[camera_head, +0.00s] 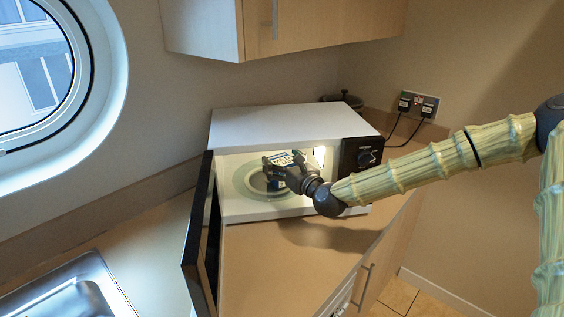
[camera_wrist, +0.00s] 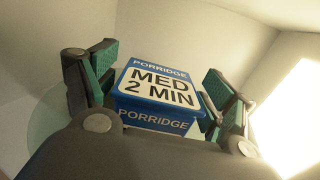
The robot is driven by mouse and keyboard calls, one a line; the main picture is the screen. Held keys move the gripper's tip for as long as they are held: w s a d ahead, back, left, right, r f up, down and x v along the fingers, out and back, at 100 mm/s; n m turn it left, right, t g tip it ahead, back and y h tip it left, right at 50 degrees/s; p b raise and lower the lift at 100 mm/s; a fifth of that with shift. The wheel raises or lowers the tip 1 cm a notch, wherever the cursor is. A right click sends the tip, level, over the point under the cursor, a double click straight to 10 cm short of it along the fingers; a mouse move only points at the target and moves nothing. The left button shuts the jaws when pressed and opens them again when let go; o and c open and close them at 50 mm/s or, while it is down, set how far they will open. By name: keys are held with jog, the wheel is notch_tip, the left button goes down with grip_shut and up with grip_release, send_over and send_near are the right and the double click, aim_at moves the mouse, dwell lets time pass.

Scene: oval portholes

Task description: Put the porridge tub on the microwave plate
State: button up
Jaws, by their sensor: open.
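The porridge tub (camera_wrist: 157,88) is blue with a white label reading "PORRIDGE MED 2 MIN". In the wrist view it sits between the green-padded fingers of my gripper (camera_wrist: 157,82), which is open with one finger on each side. In the head view the tub (camera_head: 284,158) is partly hidden behind my gripper (camera_head: 281,172), inside the microwave and over the plate. The round glass microwave plate (camera_head: 246,189) shows its left rim; its edge also shows in the wrist view (camera_wrist: 44,122). The tub's base is hidden, so I cannot tell whether it touches the plate.
The white microwave (camera_head: 280,121) stands on the wooden counter (camera_head: 285,255), its dark door (camera_head: 199,232) swung open at left. A control panel (camera_head: 362,157) borders the opening at right. A sink (camera_head: 75,290) lies at lower left. The counter in front is clear.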

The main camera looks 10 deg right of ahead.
jog(key=shift+r, duration=0.25)
jog(key=b+v, duration=0.2)
jog(key=v, duration=1)
dwell(1.8)
